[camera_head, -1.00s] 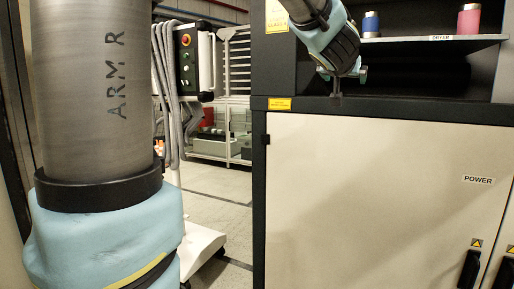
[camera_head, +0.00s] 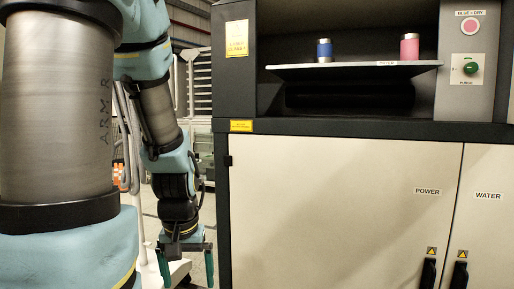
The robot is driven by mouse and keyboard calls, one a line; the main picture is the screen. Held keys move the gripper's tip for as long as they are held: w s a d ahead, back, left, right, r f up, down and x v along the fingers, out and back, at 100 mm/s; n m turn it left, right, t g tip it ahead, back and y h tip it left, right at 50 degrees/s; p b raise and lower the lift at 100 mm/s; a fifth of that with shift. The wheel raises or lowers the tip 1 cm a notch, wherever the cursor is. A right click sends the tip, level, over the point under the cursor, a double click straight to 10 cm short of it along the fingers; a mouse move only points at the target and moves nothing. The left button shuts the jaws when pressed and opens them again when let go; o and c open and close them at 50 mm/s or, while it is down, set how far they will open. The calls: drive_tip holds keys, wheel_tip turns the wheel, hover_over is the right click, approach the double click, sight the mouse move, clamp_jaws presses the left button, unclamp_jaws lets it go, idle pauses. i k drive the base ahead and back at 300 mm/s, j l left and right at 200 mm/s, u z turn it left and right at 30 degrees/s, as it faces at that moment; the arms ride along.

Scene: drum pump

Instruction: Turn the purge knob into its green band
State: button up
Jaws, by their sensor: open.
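The purge knob (camera_head: 471,68) is a green knob on a white plate labelled PURGE, on the grey panel at the upper right of the machine. Its exact angle and any green band are too small to make out. My gripper (camera_head: 186,268) hangs low at the left of the cabinet, fingers pointing down. It is open and empty, with a teal finger on each side. It is far from the knob, to the left and well below it.
A pink button (camera_head: 468,27) labelled BLUE = DRY sits above the knob. A blue cup (camera_head: 324,51) and a pink cup (camera_head: 409,47) stand on a shelf (camera_head: 350,70). Cabinet doors (camera_head: 345,210) fill the lower front, with black handles (camera_head: 428,273) at the lower right.

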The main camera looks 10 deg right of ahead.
sight(471, 67)
drive_tip(key=z, duration=1.4)
